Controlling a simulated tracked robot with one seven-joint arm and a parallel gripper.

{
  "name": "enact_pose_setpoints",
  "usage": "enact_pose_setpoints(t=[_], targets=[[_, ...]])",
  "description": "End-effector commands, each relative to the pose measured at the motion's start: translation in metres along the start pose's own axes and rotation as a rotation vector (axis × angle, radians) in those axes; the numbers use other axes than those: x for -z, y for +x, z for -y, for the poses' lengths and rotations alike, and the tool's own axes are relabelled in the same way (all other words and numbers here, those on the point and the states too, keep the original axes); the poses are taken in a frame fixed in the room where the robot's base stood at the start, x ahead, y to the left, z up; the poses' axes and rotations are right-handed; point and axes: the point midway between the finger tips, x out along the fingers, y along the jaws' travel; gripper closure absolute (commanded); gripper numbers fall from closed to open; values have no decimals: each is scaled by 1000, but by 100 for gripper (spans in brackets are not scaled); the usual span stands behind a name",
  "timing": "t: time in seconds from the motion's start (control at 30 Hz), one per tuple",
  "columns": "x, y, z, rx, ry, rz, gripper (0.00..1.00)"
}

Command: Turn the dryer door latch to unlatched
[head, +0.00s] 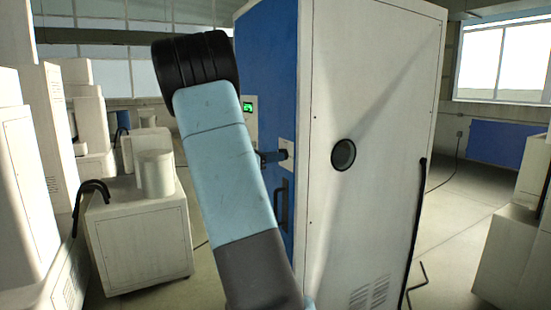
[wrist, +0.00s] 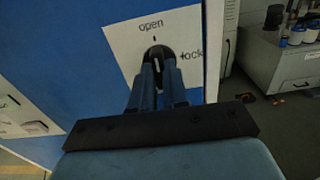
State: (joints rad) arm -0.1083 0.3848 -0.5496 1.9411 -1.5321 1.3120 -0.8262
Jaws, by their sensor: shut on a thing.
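The dryer (head: 365,80) is a tall cabinet with a white side and a blue door face (head: 268,75). On the blue face is a white latch plate (wrist: 125,45), marked "open" at the top and "lock" at the right; it also shows edge-on in the head view (head: 287,150). The dark latch (wrist: 154,53) sits in the middle of the plate. My gripper (wrist: 157,70) is shut on it, one finger on each side. The fingers hide much of the latch, so I cannot tell for certain which mark it points to. In the head view my gripper (head: 268,157) reaches the plate from the left.
A dark door handle (head: 282,205) is below the latch, and a green-lit panel (head: 248,107) is above it. A white cabinet with a cylinder (head: 157,173) stands at the left. Bottles (wrist: 297,35) stand on a bench at the right of the wrist view.

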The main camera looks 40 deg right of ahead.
Motion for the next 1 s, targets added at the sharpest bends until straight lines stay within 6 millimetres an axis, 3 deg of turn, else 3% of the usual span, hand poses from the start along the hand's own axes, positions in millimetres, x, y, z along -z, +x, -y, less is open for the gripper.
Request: enact_pose_setpoints(t=[0.63, 0.67, 0.7, 0.9, 1.0], targets=[[2, 1, 2, 6, -50, -2, 100], [2, 1, 2, 6, -50, -2, 83], [2, 1, 2, 5, -49, -2, 79], [0, 0, 1, 3, -47, 0, 60], [0, 0, 1, 2, -46, 0, 60]])
